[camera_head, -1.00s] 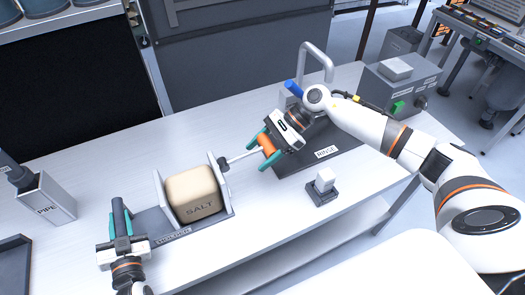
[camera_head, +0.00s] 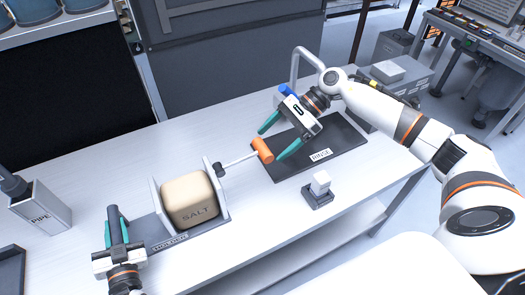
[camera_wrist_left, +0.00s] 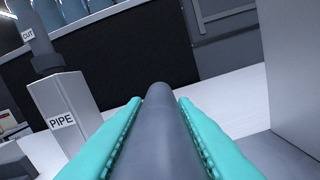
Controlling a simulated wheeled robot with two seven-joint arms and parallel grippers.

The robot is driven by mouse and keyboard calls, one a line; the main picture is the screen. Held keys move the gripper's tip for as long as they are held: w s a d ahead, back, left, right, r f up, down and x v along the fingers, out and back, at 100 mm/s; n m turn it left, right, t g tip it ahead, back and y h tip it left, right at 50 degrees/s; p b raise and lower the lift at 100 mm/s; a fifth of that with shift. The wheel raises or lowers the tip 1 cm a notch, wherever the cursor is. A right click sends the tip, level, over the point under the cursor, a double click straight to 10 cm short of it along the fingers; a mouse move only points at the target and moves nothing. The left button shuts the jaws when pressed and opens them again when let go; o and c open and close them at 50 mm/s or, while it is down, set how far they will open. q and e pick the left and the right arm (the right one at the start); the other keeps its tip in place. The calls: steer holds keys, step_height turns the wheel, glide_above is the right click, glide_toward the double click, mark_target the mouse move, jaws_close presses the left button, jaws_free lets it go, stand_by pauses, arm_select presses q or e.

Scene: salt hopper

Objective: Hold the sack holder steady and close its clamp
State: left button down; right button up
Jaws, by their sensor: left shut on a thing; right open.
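The sack holder (camera_head: 160,231) stands on the white table with a beige salt sack (camera_head: 190,200) between its two upright plates. Its clamp has a thin rod ending in an orange handle (camera_head: 263,150) on the right side. My left gripper (camera_head: 116,229) is shut on the holder's dark upright bar, which also shows between the teal fingers in the left wrist view (camera_wrist_left: 160,120). My right gripper (camera_head: 284,140) is open, with its fingers apart on either side of the orange handle, and it appears clear of it.
A dark rinse mat (camera_head: 345,140) with a faucet (camera_head: 308,55) lies behind and right of the handle. A small white block on a dark base (camera_head: 320,188) stands near the front edge. A pipe box (camera_head: 42,208) stands at the left.

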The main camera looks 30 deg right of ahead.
steer(key=v, duration=0.5)
steer(key=shift+c, duration=0.5)
